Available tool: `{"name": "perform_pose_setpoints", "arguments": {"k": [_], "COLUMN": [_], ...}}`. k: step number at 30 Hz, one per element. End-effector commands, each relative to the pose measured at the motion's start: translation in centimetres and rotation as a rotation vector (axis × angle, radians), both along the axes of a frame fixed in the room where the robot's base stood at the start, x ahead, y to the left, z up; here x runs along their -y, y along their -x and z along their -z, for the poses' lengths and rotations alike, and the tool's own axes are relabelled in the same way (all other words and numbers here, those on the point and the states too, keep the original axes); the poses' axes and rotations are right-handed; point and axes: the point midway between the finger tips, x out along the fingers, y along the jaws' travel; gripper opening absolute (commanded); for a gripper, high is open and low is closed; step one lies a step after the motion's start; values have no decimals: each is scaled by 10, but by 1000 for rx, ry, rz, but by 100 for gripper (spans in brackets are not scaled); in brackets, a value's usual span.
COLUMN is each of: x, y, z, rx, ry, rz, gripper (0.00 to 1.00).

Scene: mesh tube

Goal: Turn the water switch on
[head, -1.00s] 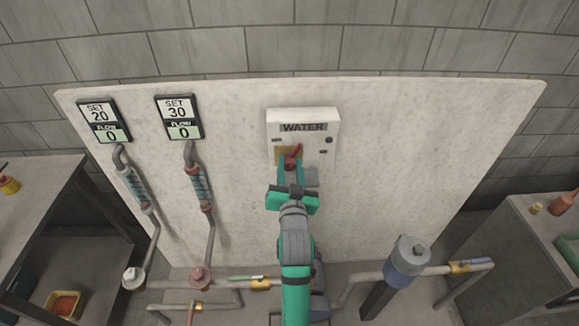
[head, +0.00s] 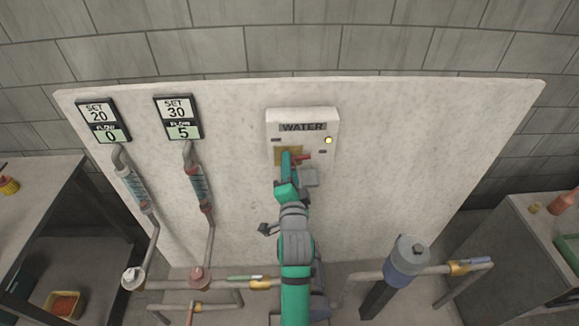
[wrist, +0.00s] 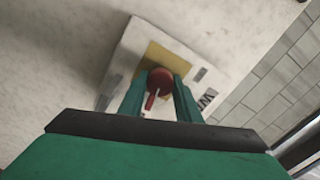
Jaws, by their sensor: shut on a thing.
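The water switch box (head: 318,120) is a white box labelled WATER on the upright panel. Its small lamp (head: 328,140) is lit yellow. The red switch handle (head: 304,157) points to the right in the head view, over a yellow plate (head: 283,154). In the wrist view the red knob (wrist: 160,78) sits between my two green fingers, with its lever pointing down. My gripper (head: 290,158) is at the box, turned about its own axis, and is shut on the red knob. My fingers partly hide the knob and plate in the head view.
Two meters hang at the left: one reads SET 20, FLOW 0 (head: 103,121), the other SET 30, FLOW 5 (head: 179,118). Pipes and a blue-grey cylinder (head: 405,262) run along the panel's base. Tables stand left (head: 40,180) and right (head: 520,235).

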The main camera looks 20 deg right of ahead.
Motion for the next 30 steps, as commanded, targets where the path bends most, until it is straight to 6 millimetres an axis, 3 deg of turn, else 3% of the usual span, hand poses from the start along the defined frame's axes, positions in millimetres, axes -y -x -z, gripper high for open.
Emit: {"name": "perform_pose_setpoints", "arguments": {"k": [12, 27, 28, 30], "x": [-2, -2, -2, -1], "y": [0, 0, 0, 0], "z": [2, 2, 2, 2], "rx": [41, 46, 46, 46], "ry": [-156, -171, -171, -171], "rz": [-3, -3, -3, -3], "gripper": [8, 8, 35, 49]}}
